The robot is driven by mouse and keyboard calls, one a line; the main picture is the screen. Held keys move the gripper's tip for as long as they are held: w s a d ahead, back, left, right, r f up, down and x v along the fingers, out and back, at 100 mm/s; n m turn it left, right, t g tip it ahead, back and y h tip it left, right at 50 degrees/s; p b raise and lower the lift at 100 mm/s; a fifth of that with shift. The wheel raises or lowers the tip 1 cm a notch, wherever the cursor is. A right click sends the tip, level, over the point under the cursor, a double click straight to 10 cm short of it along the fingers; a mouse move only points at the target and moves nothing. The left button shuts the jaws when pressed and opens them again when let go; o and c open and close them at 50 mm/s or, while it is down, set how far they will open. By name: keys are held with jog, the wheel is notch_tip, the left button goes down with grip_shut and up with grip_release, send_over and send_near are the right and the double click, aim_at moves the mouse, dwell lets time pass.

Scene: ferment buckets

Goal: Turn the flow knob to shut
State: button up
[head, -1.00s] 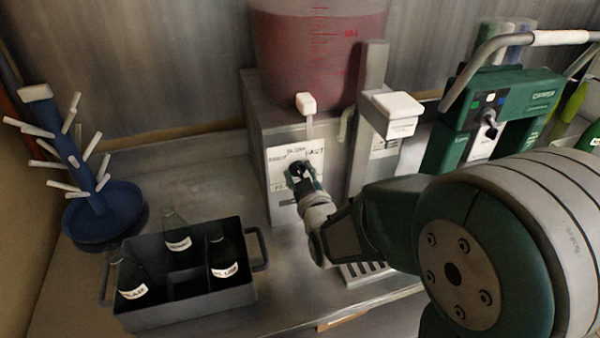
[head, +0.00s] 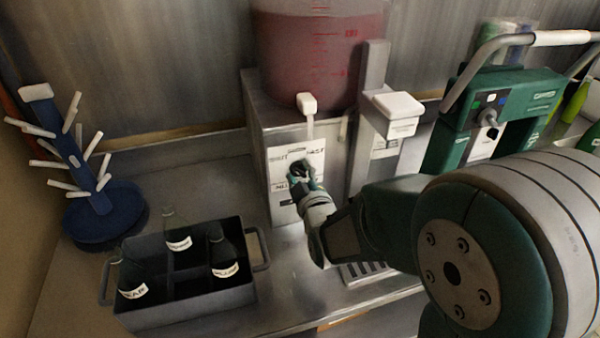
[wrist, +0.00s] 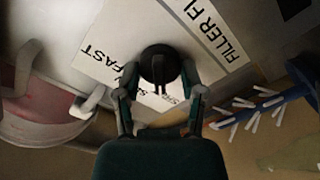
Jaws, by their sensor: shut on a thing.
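The flow knob (wrist: 160,64) is a round black knob on a white label plate (head: 284,158) on the front of the metal stand. My gripper (head: 302,174) reaches the plate from the lower right in the head view. In the wrist view my gripper (wrist: 160,88) has a finger on each side of the knob and is shut on it. The plate's lettering shows "FAST" and "FILLER FL...", partly cut off and covered. The knob's pointer direction is hard to tell.
A bucket of red liquid (head: 318,60) with a white tap (head: 307,103) stands above the plate. A grey crate (head: 190,303) with several dark bottles is at lower left, near a blue drying rack (head: 105,215). A green machine (head: 500,110) stands at right.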

aim_at(294, 128)
jog(key=shift+r, duration=0.1)
jog(key=o, duration=0.9)
jog(key=shift+a, duration=0.1)
jog(key=shift+o, duration=1.3)
jog(key=shift+w, duration=0.1)
jog(key=shift+a, duration=0.1)
notch_tip(294, 128, up, 10)
jog(key=shift+f, duration=0.2)
